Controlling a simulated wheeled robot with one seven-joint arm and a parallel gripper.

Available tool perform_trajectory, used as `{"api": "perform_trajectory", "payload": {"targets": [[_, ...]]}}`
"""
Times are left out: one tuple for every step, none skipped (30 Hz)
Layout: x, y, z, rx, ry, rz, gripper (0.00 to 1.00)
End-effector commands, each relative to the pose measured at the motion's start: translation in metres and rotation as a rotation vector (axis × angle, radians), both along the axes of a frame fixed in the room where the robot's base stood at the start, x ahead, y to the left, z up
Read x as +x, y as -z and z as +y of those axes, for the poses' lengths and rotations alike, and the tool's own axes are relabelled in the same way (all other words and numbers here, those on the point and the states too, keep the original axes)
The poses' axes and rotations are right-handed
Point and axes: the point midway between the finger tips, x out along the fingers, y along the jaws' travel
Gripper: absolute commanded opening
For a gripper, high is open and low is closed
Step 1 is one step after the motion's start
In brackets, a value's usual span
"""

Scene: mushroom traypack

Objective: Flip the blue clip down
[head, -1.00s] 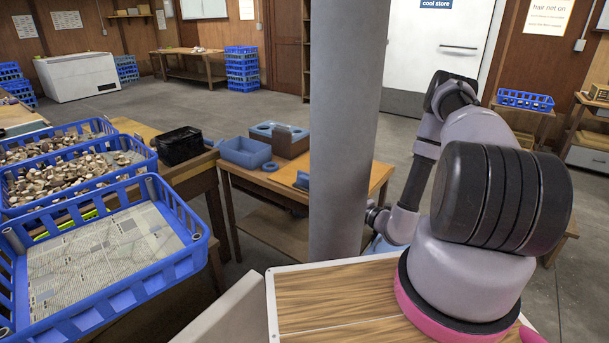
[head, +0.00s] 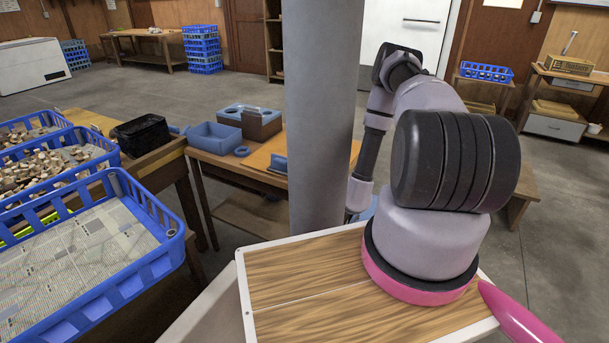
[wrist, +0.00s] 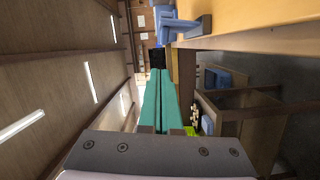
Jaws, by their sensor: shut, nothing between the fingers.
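A small blue piece (head: 278,163), which looks like the blue clip, sits near the right part of the small wooden table (head: 262,157), partly hidden behind my column. In the wrist view, where the scene lies sideways, a blue clip-like piece (wrist: 190,28) sits at the edge of the orange-brown table top (wrist: 255,22). Part of it stands out from its base. My gripper (wrist: 158,73) has long teal fingers, shut together and empty. They are apart from the blue piece. In the head view my gripper is hidden behind the column.
A blue tray (head: 212,142), a blue ring (head: 242,151) and a brown box (head: 262,124) stand on the same table. A black crate (head: 145,135) and blue mushroom crates (head: 165,255) are at the left.

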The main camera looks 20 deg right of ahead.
Motion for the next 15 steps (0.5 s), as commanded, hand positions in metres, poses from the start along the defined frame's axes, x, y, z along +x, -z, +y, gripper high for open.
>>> {"api": "perform_trajectory", "payload": {"targets": [[0.010,0.000,0.007,-0.001,-0.004,-0.005,0.00],[0.015,0.000,0.011,-0.001,-0.004,-0.005,0.00],[0.023,0.000,0.016,-0.003,-0.004,-0.005,0.00],[0.029,0.001,0.019,-0.001,-0.005,-0.004,0.00],[0.035,0.001,0.023,-0.001,-0.004,-0.005,0.00],[0.042,0.001,0.027,-0.002,-0.005,-0.004,0.00],[0.047,0.002,0.030,-0.001,-0.004,-0.004,0.00],[0.052,0.002,0.033,-0.001,-0.004,-0.005,0.00],[0.058,0.002,0.033,-0.001,-0.001,-0.003,0.00],[0.061,0.004,0.026,-0.003,0.001,-0.004,0.00],[0.064,0.005,0.022,-0.003,0.001,-0.004,0.00],[0.068,0.005,0.018,-0.002,0.001,-0.003,0.00],[0.071,0.006,0.016,-0.001,0.001,-0.003,0.00],[0.073,0.007,0.013,-0.001,0.001,-0.003,0.00],[0.076,0.007,0.011,-0.001,0.000,-0.003,0.00]]}}
